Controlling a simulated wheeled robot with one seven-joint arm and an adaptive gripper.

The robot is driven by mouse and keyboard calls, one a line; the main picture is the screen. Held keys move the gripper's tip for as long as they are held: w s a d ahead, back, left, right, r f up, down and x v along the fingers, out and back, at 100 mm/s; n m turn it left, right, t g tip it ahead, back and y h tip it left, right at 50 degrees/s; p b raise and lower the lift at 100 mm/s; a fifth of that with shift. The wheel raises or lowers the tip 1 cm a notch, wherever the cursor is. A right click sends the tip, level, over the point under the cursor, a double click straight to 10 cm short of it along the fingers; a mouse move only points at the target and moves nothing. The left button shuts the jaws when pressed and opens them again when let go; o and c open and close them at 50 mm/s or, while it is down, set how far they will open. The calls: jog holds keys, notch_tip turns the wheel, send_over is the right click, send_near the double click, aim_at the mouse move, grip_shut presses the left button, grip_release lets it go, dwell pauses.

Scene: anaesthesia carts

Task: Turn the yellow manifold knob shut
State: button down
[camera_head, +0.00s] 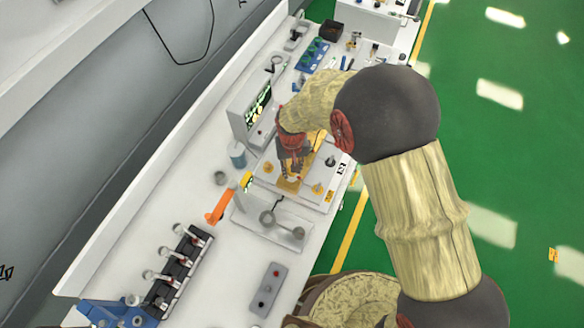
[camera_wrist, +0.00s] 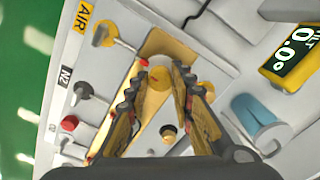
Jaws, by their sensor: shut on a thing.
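The manifold panel (camera_wrist: 215,50) is a pale plate with several knobs. It also shows in the head view (camera_head: 322,199), lying on the white bench. A round yellow knob (camera_wrist: 160,79) sits between my fingertips in the wrist view. My gripper (camera_wrist: 159,70) is shut on this knob, with one finger at each side. In the head view my gripper (camera_head: 290,178) reaches down to the panel and hides the held knob. Another yellow knob (camera_wrist: 103,34) with a metal stem is beside the AIR label. A further yellow knob (camera_wrist: 207,88) is partly behind the right finger.
A dark knob (camera_wrist: 84,90) by the N2 label and a red knob (camera_wrist: 69,123) are left of my gripper. A yellow meter (camera_wrist: 292,58) and a blue cup (camera_wrist: 256,117) stand to the right. An orange-handled tool (camera_head: 220,205) lies on the bench.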

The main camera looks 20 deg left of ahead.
dwell(0.4)
jog(key=c, duration=1.6)
grip_release()
jog(key=shift+o, duration=0.3)
jog(key=shift+r, duration=0.1)
notch_tip(320, 180, up, 12)
jog(key=shift+f, duration=0.2)
